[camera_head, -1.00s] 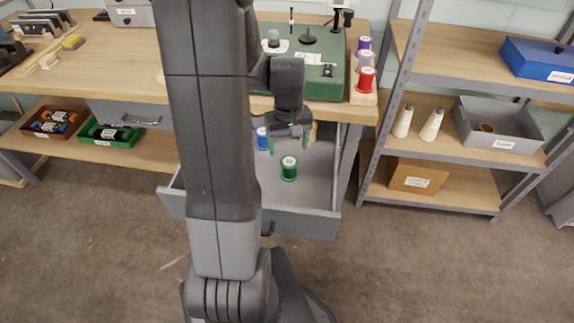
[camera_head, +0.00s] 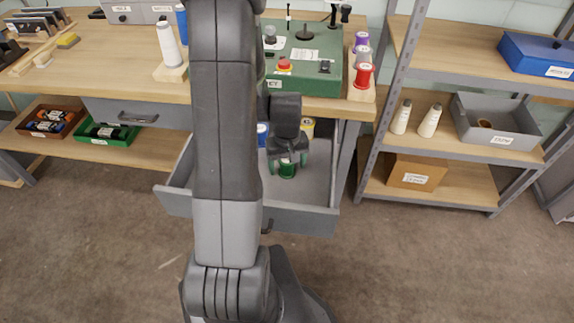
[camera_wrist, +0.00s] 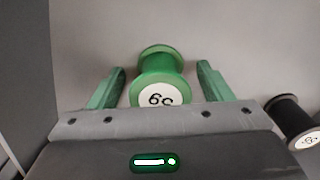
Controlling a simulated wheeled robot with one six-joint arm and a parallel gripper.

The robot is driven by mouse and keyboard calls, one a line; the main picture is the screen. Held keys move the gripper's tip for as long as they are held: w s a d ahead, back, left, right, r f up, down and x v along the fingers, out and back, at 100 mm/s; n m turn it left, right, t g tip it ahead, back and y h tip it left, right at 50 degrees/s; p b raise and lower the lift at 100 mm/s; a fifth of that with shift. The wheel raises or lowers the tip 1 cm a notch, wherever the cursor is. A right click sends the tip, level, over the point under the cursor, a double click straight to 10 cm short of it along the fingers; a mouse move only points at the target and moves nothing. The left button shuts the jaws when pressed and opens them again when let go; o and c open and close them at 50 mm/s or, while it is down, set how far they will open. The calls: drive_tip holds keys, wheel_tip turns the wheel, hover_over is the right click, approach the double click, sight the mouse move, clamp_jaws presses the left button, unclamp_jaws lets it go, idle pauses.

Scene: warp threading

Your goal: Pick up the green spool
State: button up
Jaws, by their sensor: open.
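The drawer (camera_head: 290,217) is pulled out under the workbench, with its walls close around. A blue spool (camera_head: 262,134) and a yellow spool (camera_head: 307,127) are at its back. A black spool (camera_wrist: 292,121) shows at right in the wrist view. A green box (camera_head: 310,73) stands above.

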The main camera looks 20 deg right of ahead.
drive_tip(key=shift+c, duration=0.4)
drive_tip(key=c, duration=1)
drive_tip(key=shift+r, duration=0.1)
